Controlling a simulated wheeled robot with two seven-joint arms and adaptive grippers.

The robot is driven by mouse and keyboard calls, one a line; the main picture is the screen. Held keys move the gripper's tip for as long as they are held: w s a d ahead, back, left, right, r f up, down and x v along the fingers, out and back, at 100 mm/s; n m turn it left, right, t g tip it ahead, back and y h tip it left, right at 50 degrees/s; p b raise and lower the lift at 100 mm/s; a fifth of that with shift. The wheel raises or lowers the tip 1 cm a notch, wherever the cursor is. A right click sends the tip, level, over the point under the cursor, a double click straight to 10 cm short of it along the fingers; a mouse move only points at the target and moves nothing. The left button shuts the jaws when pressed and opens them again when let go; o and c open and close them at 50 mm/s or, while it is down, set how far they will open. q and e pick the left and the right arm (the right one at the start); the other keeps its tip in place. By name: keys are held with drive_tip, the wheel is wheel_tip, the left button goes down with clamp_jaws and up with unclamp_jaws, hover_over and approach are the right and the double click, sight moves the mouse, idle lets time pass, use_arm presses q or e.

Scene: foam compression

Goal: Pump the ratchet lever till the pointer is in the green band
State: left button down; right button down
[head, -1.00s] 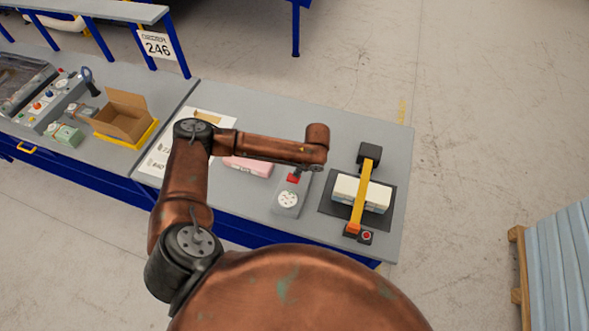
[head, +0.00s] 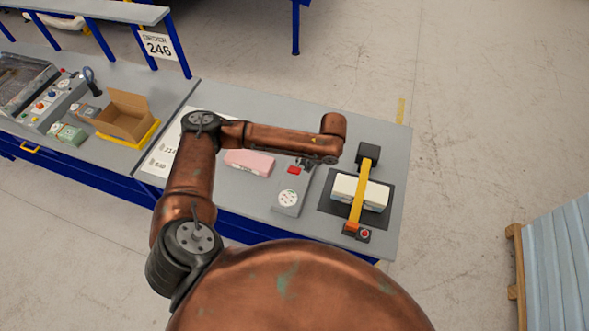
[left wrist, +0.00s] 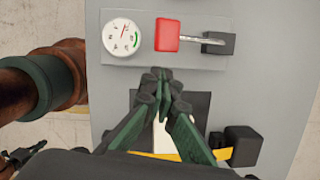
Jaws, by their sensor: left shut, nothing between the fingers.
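The ratchet base (left wrist: 185,62) shows in the left wrist view with a round white gauge (left wrist: 115,48) at its left. The gauge's thin red pointer (left wrist: 123,31) points up and slightly right, outside the green band (left wrist: 136,40) on the right side. The lever has a red grip (left wrist: 167,34) and a metal bar running to a black block (left wrist: 218,43). My left gripper (left wrist: 163,74) is shut and empty, its tips just below the lever in that view and apart from the red grip. In the head view the gauge (head: 288,198) shows; my arm hides most of the gripper. My right gripper is out of view.
A white foam block (head: 375,196) lies under a yellow strap (head: 358,205) on a dark mat, right of the ratchet. A pink block (head: 248,162) lies to its left. A cardboard box (head: 125,114) stands farther left on the bench.

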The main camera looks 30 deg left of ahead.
use_arm(q)
drive_tip(key=v, duration=0.5)
drive_tip(key=shift+f, duration=0.1)
idle(0.6)
